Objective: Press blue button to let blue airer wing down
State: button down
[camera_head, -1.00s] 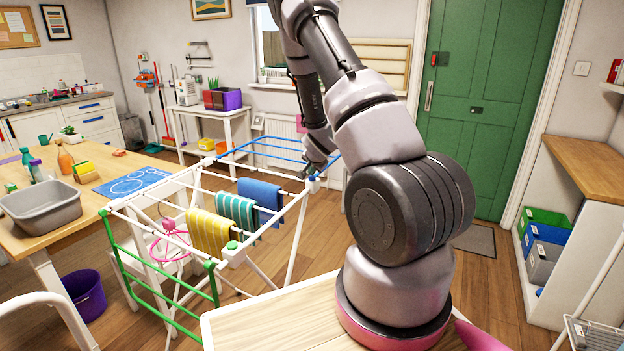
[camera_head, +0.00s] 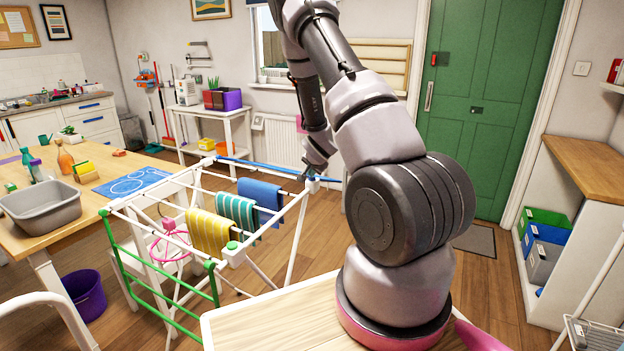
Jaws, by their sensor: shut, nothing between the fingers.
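The white airer (camera_head: 292,232) stands in mid-floor. Its blue wing (camera_head: 262,168) is at the far side and shows as a thin, nearly edge-on blue line. Its green wing (camera_head: 150,285) hangs down at the near side. My gripper (camera_head: 307,175) is shut, pointing down at the airer's far right corner joint (camera_head: 313,185). The blue button is not clearly seen; the fingertips are at or just above that corner, and I cannot tell whether they touch. A green button (camera_head: 232,245) shows on the near corner.
Yellow, striped and blue cloths (camera_head: 262,194) hang on the airer's rails. A wooden table (camera_head: 110,190) with a grey basin (camera_head: 42,208) stands left, a purple bucket (camera_head: 85,293) below it. A white radiator (camera_head: 282,140) is behind the airer.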

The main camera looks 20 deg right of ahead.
aim_at(312, 180)
jog(key=shift+r, duration=3.3)
